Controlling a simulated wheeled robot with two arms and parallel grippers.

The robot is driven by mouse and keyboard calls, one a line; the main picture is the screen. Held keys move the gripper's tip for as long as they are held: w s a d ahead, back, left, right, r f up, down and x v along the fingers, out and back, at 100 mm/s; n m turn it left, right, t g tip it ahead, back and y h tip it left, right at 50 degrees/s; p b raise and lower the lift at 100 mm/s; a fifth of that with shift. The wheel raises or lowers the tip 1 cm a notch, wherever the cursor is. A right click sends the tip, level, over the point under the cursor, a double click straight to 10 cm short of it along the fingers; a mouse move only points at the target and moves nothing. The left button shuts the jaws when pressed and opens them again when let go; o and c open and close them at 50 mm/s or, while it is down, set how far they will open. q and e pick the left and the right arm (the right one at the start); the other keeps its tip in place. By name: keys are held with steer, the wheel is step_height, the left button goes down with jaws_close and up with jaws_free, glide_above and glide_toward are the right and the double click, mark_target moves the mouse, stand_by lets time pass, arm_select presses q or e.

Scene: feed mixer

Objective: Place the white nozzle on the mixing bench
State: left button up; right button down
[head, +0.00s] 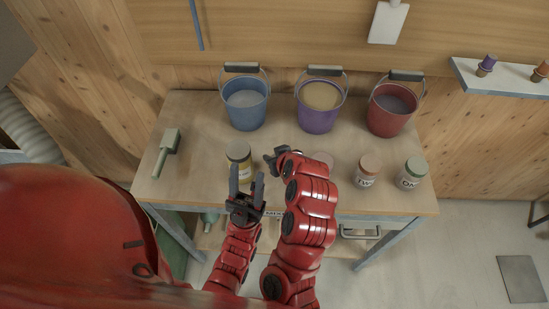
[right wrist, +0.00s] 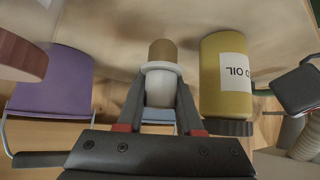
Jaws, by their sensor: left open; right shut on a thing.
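The white nozzle (right wrist: 162,82) with a brown tip shows in the right wrist view. My right gripper (right wrist: 160,100) is shut on it, one finger on each side. In the head view the right gripper (head: 275,160) is over the middle of the mixing bench (head: 200,135), beside the yellow oil jar, and the nozzle is hidden there. I cannot tell whether the nozzle touches the bench. My left gripper (head: 247,190) is open and empty at the bench's front edge, its fingers pointing toward the yellow jar.
Blue (head: 245,105), purple (head: 318,108) and red (head: 390,108) buckets stand along the back. The yellow oil jar (head: 239,160) is close to both grippers. Two jars (head: 367,170) (head: 411,174) stand at right. A green-grey brush (head: 167,150) lies at left. A wall shelf (head: 500,80) holds small nozzles.

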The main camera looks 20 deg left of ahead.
step_height(320, 180, down, 4)
steer(key=shift+r+p, duration=0.1)
steer(key=shift+p, duration=0.25)
steer(key=shift+a+f, duration=0.1)
steer(key=shift+f, duration=0.15)
steer(key=c, duration=0.6)
jaws_free()
steer(key=shift+o, duration=0.2)
steer(key=shift+r, duration=0.2)
steer(key=shift+s+d+r, duration=0.25)
steer(key=shift+s+r, duration=0.05)
steer(key=v, duration=0.6)
steer(key=shift+w+a+r, duration=0.1)
steer(key=shift+w+r, duration=0.05)
steer(key=shift+w, duration=0.05)
steer(key=p+v, duration=0.5)
steer(key=p, duration=0.3)
steer(key=shift+s, duration=0.15)
